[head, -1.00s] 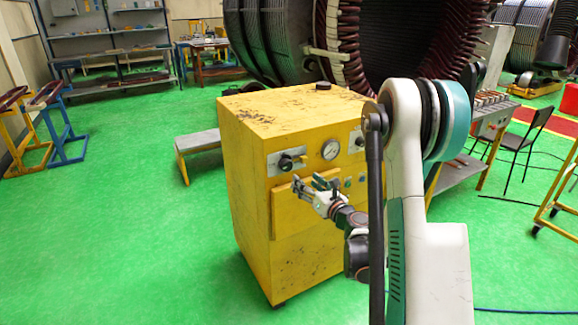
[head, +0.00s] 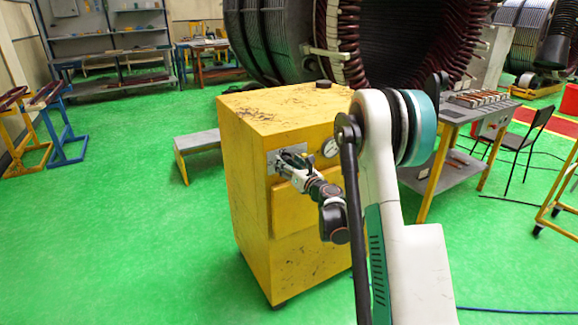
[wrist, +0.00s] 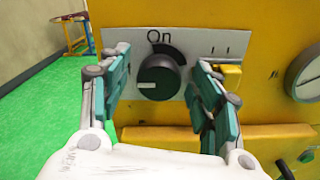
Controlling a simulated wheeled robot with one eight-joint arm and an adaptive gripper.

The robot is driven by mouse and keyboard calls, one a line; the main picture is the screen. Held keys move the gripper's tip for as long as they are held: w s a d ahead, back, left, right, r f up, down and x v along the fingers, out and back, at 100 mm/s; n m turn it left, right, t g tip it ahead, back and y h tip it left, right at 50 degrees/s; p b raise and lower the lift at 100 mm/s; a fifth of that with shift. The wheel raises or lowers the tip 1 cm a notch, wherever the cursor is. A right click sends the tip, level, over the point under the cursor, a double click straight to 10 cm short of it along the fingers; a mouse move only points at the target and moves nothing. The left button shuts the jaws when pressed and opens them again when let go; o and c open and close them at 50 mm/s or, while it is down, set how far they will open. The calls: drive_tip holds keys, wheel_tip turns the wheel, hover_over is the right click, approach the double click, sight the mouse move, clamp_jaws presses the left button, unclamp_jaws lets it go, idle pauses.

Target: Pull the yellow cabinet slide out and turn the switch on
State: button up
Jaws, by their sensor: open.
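The yellow cabinet (head: 250,190) stands upright on the floor. Its yellow slide (head: 285,208) is a front panel below the switch plate, and it seems to stand out from the front; how far is unclear. In the wrist view the slide's top edge (wrist: 255,133) runs below the plate. The switch (wrist: 157,78) is a round black knob with a white mark at its left side; "On" is printed above it. My gripper (wrist: 163,60) is open, with one teal-padded finger on each side of the knob. In the head view my gripper (head: 285,164) covers most of the switch.
A round gauge (head: 330,147) sits right of the switch on the cabinet front. A grey table (head: 440,180) stands right of the cabinet. Open green floor lies left of the cabinet.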

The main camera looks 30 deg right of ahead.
drive_tip(key=c, duration=1.1)
drive_tip(key=shift+o, duration=0.2)
drive_tip(key=m+b, duration=0.1)
drive_tip(key=m, duration=0.3)
drive_tip(key=shift+f+m, duration=0.1)
drive_tip(key=shift+m, duration=0.2)
drive_tip(key=m, duration=0.4)
drive_tip(key=shift+d+m, duration=0.1)
drive_tip(key=shift+m, duration=0.2)
drive_tip(key=m, duration=0.4)
drive_tip(key=shift+f+b, duration=0.1)
drive_tip(key=shift+b, duration=0.2)
drive_tip(key=shift+m, duration=2.4)
drive_tip(key=shift+f, duration=0.1)
